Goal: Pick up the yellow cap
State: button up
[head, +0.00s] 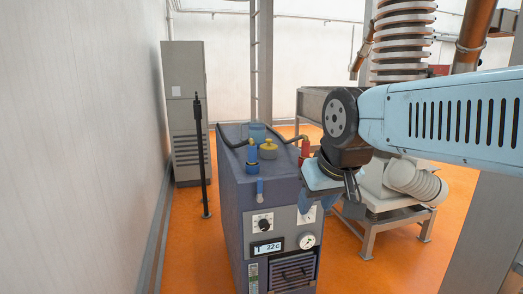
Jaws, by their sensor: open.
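My arm hides part of the cabinet's right side.
A blue valve (252,152) stands close to the left of the cap, and a red fitting (305,148) to its right. A dark post (203,160) stands left of the cabinet. The orange floor (190,250) is clear at left.

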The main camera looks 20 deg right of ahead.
aim_at(269, 146)
jog(key=u, duration=0.2)
jog(key=i, duration=1.3)
jog(key=z, duration=0.55)
